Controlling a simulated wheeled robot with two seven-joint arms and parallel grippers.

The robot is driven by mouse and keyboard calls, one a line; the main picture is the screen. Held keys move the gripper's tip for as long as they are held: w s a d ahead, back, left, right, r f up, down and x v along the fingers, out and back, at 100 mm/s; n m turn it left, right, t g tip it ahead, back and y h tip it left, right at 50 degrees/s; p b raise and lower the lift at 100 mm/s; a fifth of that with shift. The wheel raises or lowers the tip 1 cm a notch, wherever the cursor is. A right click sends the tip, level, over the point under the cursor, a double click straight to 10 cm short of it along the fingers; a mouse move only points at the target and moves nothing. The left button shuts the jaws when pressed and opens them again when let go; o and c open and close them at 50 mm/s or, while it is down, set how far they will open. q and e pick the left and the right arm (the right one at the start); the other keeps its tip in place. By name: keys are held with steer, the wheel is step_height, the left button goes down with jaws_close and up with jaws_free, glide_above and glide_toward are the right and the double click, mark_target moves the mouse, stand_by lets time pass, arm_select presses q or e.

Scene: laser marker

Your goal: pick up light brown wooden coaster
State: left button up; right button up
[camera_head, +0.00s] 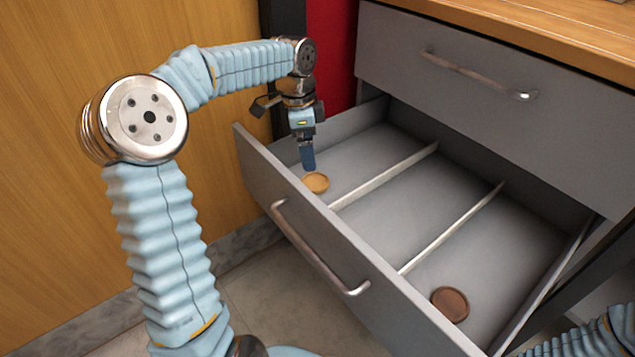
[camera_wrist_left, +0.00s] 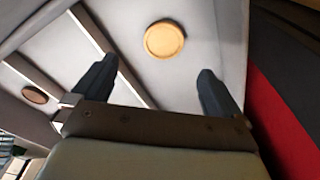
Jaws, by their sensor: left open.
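The light brown wooden coaster (camera_head: 316,183) is a small round disc lying in the left compartment of the open drawer, near the drawer's front wall. In the left wrist view the coaster (camera_wrist_left: 164,40) lies ahead of the fingertips, roughly between their lines. My left gripper (camera_head: 308,163) points down into that compartment, just behind the coaster in the head view. In the left wrist view its two fingers (camera_wrist_left: 155,77) are wide apart with nothing between them. My right gripper is not in view; only part of my right arm shows at the bottom right.
The open grey drawer (camera_head: 395,225) has two thin light dividers (camera_head: 455,228). A dark brown coaster (camera_head: 450,304) lies in the right compartment; the middle compartment is empty. A closed drawer (camera_head: 490,85) sits above. A wooden panel (camera_head: 60,200) stands at left.

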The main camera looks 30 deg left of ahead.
arm_select(q)
glide_above(315, 181)
steer(key=s, duration=0.1)
steer(key=f, duration=0.3)
steer(key=f+b, duration=0.1)
steer(key=f, duration=0.1)
steer(key=shift+a+f, duration=0.15)
steer(key=shift+a, duration=0.1)
steer(key=f, duration=0.1)
steer(key=f+b, duration=0.1)
steer(key=f, duration=0.1)
steer(key=w+f, duration=0.1)
steer(key=f, duration=0.1)
steer(key=shift+d+f, duration=0.1)
steer(key=shift+d, duration=0.1)
steer(key=c, duration=1.1)
